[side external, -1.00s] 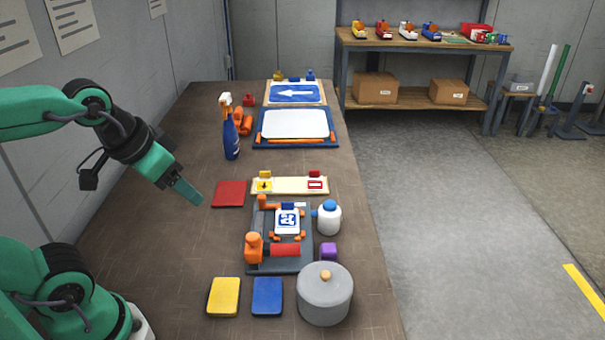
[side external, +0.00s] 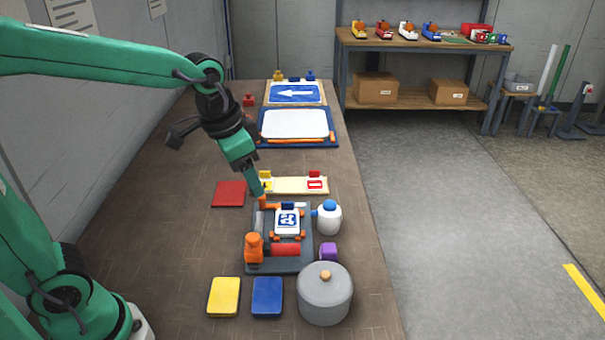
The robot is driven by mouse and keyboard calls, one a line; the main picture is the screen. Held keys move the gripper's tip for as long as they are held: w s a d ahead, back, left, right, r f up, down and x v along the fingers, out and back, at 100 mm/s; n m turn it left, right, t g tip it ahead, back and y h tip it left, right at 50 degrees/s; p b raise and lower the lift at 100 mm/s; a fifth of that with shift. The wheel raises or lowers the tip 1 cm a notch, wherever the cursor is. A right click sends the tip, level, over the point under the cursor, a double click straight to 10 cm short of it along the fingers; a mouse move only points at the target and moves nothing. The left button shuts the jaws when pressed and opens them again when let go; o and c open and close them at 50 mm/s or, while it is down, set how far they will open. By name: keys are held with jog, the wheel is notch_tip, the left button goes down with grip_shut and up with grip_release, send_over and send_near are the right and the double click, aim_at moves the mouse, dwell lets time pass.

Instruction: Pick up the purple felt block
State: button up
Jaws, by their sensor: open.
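The purple felt block (side external: 328,251) is a small cube on the brown table. It stands just right of the dark sign jig, behind the grey lidded pot and in front of the white bottle. My gripper (side external: 260,196) points down near the back left corner of the jig, beside the cream strip. It is well to the left of and behind the purple block, apart from it. Its fingers are small in this view and seen edge-on, and nothing shows held in them.
The grey pot (side external: 325,296) and white bottle (side external: 329,218) flank the block. The jig (side external: 252,226) carries a blue-and-white sign and red roller. Yellow (side external: 223,297), blue (side external: 267,296) and red (side external: 229,194) pads lie on the table. The table's right edge is near the block.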

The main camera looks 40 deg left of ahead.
jog(key=w+d+f+m+g, duration=0.25)
jog(key=w+d+f, duration=0.25)
jog(key=w+f, duration=0.25)
jog(key=m, duration=0.3)
send_over(329, 247)
jog(key=shift+g, duration=0.35)
jog(key=f, duration=0.7)
jog(key=shift+s+f, duration=0.2)
jog(key=shift+s, duration=0.05)
jog(key=shift+f, duration=0.1)
jog(key=shift+f, duration=1.2)
jog(key=shift+f, duration=0.1)
jog(key=shift+w+f, duration=0.2)
jog(key=shift+f, duration=2.3)
jog(key=shift+c, duration=0.4)
